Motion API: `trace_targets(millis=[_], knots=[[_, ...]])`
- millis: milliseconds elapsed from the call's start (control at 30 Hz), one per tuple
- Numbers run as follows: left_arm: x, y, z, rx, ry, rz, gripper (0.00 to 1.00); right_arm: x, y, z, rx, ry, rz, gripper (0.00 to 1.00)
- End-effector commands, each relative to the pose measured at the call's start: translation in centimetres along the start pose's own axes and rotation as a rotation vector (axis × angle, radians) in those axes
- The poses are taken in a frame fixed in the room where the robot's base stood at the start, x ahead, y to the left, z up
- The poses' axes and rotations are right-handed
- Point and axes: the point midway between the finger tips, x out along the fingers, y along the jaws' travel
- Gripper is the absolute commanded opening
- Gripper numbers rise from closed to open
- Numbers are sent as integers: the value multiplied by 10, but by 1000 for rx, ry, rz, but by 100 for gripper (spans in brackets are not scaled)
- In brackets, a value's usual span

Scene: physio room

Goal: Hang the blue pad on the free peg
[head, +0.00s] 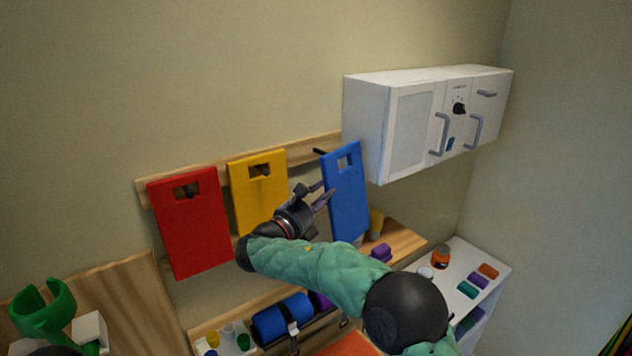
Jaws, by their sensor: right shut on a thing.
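The blue pad (348,205) is a flat board with a rectangular slot near its top. My right gripper (324,194) is shut on its left edge and holds it up near the wall rail, slightly tilted. A short dark peg (319,151) sticks out of the wooden rail (306,149) just left of the pad's top edge, and no pad hangs on it. From this angle I cannot tell the depth gap between peg and slot. My left gripper is not in view.
A red pad (190,228) and a yellow pad (257,205) hang on the rail to the left. A white wall cabinet (366,129) is close on the right. Below are a wooden shelf (407,240), a blue roll (283,318) and a white side unit (495,272). A green holder (40,309) is at lower left.

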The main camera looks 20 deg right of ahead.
Motion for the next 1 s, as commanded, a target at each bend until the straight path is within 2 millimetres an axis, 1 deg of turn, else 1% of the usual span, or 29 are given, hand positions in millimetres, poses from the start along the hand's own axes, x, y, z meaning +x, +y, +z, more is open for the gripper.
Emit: trace_targets(millis=[233, 1000], knots=[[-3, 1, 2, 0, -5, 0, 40, 2, 5, 3, 11, -1, -2, 0], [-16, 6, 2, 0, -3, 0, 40, 12, 43, 5, 8, -1, -2, 0]])
